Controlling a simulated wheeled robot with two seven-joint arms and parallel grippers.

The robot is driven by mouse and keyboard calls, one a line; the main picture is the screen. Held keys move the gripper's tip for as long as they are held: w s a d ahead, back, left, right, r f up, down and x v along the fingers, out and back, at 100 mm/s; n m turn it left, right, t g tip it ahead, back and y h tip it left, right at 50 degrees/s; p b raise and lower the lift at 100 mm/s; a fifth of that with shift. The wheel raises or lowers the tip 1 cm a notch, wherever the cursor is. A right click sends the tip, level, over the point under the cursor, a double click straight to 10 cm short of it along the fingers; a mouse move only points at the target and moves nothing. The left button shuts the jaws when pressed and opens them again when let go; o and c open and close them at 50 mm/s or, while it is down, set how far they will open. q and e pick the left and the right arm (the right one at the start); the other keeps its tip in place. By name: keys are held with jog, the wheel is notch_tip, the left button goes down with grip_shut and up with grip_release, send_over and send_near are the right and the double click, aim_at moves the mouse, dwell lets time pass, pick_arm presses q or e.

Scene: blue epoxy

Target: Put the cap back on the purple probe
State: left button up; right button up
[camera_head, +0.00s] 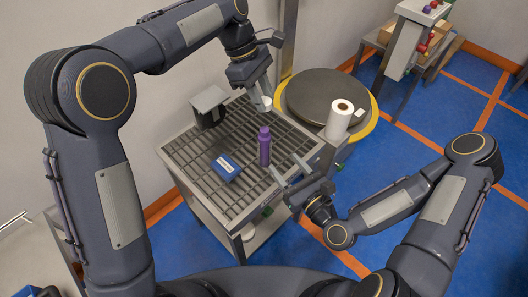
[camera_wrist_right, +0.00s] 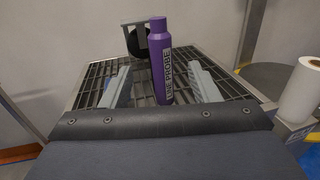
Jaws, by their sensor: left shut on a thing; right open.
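The purple probe (camera_head: 264,150) stands upright on the grated cart top, with a lettered label on its side. It also shows in the right wrist view (camera_wrist_right: 162,62). My left gripper (camera_head: 261,98) is shut on a small whitish cap (camera_head: 264,104), held in the air above and behind the probe, clear of it. The fingers partly hide the cap. My right gripper (camera_head: 287,167) is open and low at the cart's right edge, pointing at the probe. In the right wrist view the probe appears between its two fingers, with gaps on both sides.
A blue box (camera_head: 226,167) lies left of the probe on the grated cart (camera_head: 200,187). A black device with a grey plate (camera_head: 209,100) stands at the back left. A white roll (camera_head: 339,119) stands on the right, near a round dark-topped drum (camera_head: 318,91).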

aim_at(268, 143)
jog(key=x, duration=1.1)
jog(key=shift+w+a, duration=0.15)
jog(key=shift+w, duration=0.1)
grip_shut()
